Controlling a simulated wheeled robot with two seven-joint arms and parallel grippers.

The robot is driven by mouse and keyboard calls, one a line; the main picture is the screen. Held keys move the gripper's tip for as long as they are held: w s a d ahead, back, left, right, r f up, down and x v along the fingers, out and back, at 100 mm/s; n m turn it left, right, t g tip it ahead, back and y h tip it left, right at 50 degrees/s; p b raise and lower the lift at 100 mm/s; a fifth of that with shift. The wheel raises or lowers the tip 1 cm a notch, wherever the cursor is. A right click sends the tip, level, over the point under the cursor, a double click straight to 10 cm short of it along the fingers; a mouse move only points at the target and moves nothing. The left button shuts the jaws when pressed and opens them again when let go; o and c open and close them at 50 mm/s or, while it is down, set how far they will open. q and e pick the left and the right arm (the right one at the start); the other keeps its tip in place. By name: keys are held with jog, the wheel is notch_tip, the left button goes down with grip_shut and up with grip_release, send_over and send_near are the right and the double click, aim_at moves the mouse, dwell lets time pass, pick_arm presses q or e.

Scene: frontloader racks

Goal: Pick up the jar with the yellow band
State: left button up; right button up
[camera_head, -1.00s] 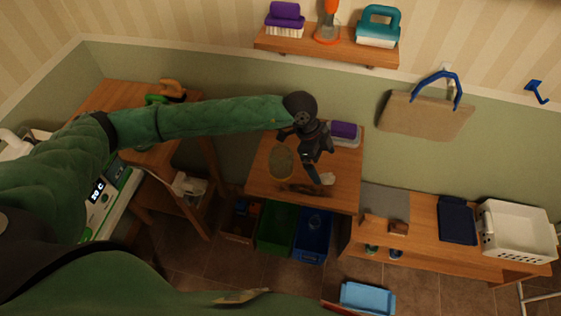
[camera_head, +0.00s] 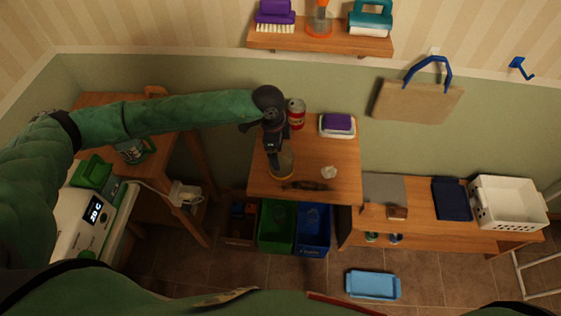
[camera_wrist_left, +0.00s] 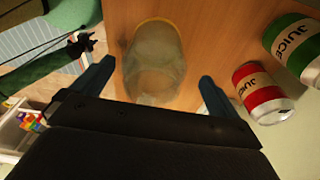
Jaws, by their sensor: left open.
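The clear glass jar (camera_head: 281,166) with a yellow band stands on the small wooden table in the head view, partly covered by my left gripper. In the left wrist view the jar (camera_wrist_left: 156,58) lies ahead, its yellow band showing at the far end. My left gripper (camera_head: 276,158) is open at the jar. In the left wrist view the two dark blue fingers of my left gripper (camera_wrist_left: 155,88) are apart, one on each side of the jar's near end, with gaps visible.
A red juice can (camera_wrist_left: 263,92) and a green juice can (camera_wrist_left: 296,48) stand right of the jar in the wrist view. Bins (camera_head: 313,228) sit below.

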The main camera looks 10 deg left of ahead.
pick_arm(q)
jog(key=f, duration=0.2)
jog(key=d+f+b, duration=0.1)
jog(key=f, duration=0.1)
jog(key=shift+s+f, duration=0.1)
jog(key=shift+s, duration=0.3)
jog(key=shift+f, duration=0.2)
jog(key=c, duration=1.1)
jog(key=shift+c, duration=0.6)
pick_arm(e)
jog(key=shift+w+a+r, duration=0.15)
jog(key=shift+w, duration=0.45)
jog(key=shift+w+a+r, duration=0.1)
jog(key=shift+w+a, duration=0.05)
jog(key=shift+w, duration=0.45)
pick_arm(q)
jog(key=shift+w+r, duration=0.1)
jog(key=shift+w, duration=0.05)
pick_arm(e)
jog(key=shift+a, duration=0.15)
